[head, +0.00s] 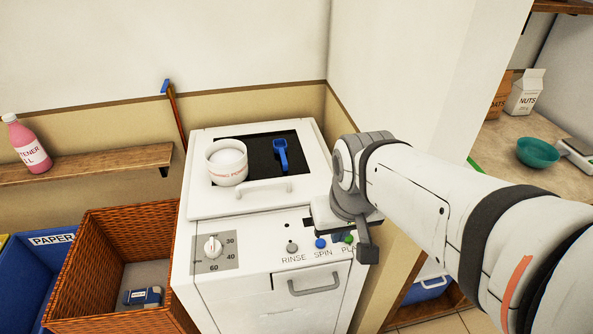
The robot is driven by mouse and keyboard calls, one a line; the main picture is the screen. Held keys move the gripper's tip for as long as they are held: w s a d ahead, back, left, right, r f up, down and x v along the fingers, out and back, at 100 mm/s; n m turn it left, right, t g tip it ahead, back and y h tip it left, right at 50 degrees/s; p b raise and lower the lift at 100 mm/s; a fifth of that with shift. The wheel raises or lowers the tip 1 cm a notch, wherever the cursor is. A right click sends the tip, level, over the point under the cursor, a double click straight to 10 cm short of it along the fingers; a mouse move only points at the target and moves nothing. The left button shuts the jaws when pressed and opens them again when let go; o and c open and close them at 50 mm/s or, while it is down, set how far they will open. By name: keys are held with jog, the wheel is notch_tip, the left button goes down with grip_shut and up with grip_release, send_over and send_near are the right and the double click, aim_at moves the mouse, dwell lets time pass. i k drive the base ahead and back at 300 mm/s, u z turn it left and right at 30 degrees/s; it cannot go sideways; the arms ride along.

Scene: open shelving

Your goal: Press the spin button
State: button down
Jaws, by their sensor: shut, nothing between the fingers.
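The spin button is a small blue round knob (320,243) on the sloped front panel of the white washing machine (235,255), above the printed word SPIN. A grey button (292,247) labelled RINSE is to its left. A green button (349,238), its label partly covered by my arm, is to its right. My gripper (335,236) is at the right end of this panel, close to the blue and green buttons. It is shut and holds nothing. My wrist hides part of it, and I cannot tell whether it touches the panel.
A dial (212,247) is at the panel's left. A wicker basket (80,258) stands left; a wall (410,85) rises behind my arm.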

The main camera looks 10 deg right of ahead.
aim_at(321, 243)
jog(key=z, duration=0.8)
jog(key=k, duration=1.65)
jog(key=u, duration=0.65)
jog(key=i, duration=1)
jog(key=u, duration=0.1)
